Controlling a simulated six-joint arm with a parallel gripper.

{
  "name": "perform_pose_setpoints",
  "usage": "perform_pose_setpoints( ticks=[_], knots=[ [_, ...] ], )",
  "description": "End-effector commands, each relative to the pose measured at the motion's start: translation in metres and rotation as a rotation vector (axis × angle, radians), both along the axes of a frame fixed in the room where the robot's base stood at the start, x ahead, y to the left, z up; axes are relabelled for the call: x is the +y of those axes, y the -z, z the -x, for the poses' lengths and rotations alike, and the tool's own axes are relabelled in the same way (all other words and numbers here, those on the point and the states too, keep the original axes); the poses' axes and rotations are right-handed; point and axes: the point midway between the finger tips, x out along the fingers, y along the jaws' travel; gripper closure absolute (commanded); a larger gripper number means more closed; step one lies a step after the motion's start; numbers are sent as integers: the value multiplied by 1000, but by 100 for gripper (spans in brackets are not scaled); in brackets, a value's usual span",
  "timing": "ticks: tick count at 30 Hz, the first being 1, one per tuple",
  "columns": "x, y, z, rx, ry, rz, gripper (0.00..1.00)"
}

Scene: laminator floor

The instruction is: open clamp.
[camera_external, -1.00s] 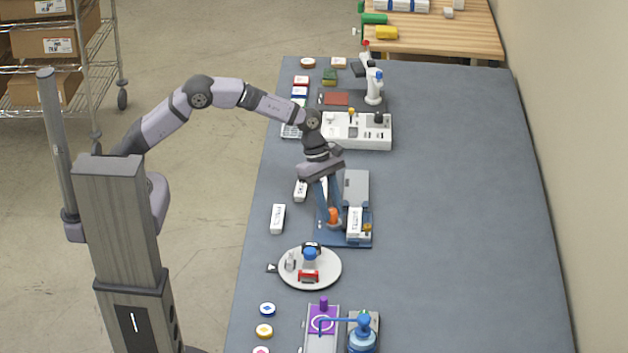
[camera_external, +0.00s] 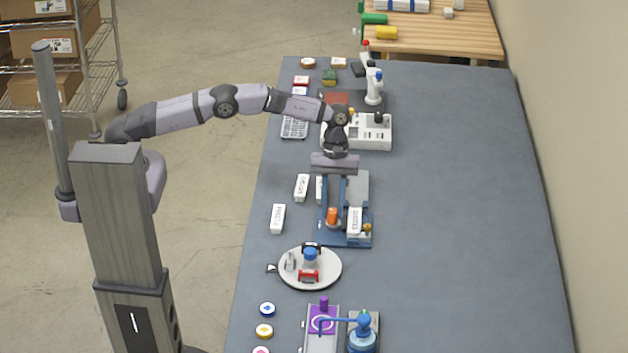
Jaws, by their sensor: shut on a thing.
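The clamp is a blue fixture (camera_external: 330,238) with an orange part (camera_external: 332,216) near its front, in the middle of the table. A blue bar, apparently its lever (camera_external: 341,192), runs back from near the orange part to beneath my gripper. My gripper (camera_external: 336,172) is over the back end of the fixture, jaws down, and is shut on the lever's end. The fingertips and the exact grip are hidden by the gripper's body. A white labelled block (camera_external: 355,222) sits on the fixture's right side, in front of a grey plate (camera_external: 357,187).
White labelled blocks (camera_external: 278,218) lie left of the fixture. A round white plate (camera_external: 325,280) with small items stands in front. A white box with knobs (camera_external: 376,132) and a microscope-like device (camera_external: 374,90) stand behind. The table's right side (camera_external: 460,200) is clear.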

Motion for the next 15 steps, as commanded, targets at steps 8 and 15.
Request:
perform_pose_setpoints(
  ticks=[8,15],
  knots=[
    [-1,0,1,0,82,1,98],
    [-1,0,1,0,100,1,98]
  ],
)
